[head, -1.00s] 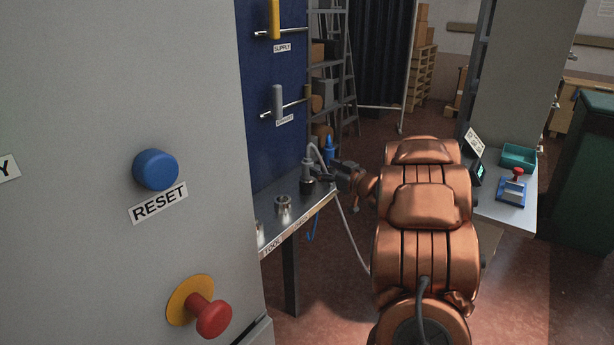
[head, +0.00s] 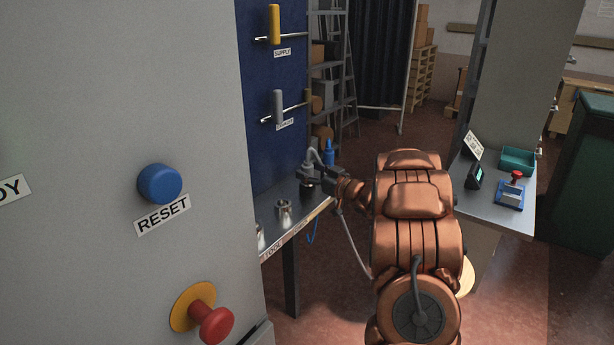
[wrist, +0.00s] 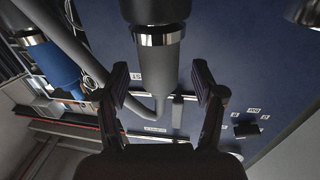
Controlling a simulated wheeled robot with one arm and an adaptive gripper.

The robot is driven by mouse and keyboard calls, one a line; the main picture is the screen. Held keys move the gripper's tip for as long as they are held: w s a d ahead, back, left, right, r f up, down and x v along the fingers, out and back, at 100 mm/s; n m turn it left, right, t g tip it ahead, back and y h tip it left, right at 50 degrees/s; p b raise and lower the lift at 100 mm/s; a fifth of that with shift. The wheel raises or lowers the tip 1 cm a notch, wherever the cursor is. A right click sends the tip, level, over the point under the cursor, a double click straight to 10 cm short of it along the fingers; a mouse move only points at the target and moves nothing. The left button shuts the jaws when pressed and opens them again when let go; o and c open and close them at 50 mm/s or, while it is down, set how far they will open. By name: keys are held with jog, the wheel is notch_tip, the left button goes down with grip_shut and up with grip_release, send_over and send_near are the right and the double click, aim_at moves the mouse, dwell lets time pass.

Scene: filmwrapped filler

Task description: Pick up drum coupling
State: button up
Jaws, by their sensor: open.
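A grey cylindrical coupling (head: 306,171) with a dark base and a grey hose stands upright on the tool shelf; it appears to be the drum coupling. In the wrist view the coupling (wrist: 157,75) hangs down from the top of the picture, with a shiny metal ring and dark collar. My gripper (head: 322,180) is at the coupling's right side in the head view. In the wrist view my gripper (wrist: 162,82) is open, with one finger on each side of the coupling and visible gaps between. The coupling's far side is hidden.
A blue fitting (head: 329,152) stands behind the coupling, close to my gripper. Metal fittings (head: 284,208) stand nearer on the shelf (head: 302,226). A blue panel (head: 271,150) with levers rises behind it. A side table (head: 487,205) at right holds a teal bin (head: 518,159).

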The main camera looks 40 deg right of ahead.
jog(key=shift+w+a, duration=0.15)
jog(key=shift+w, duration=0.6)
grip_shut()
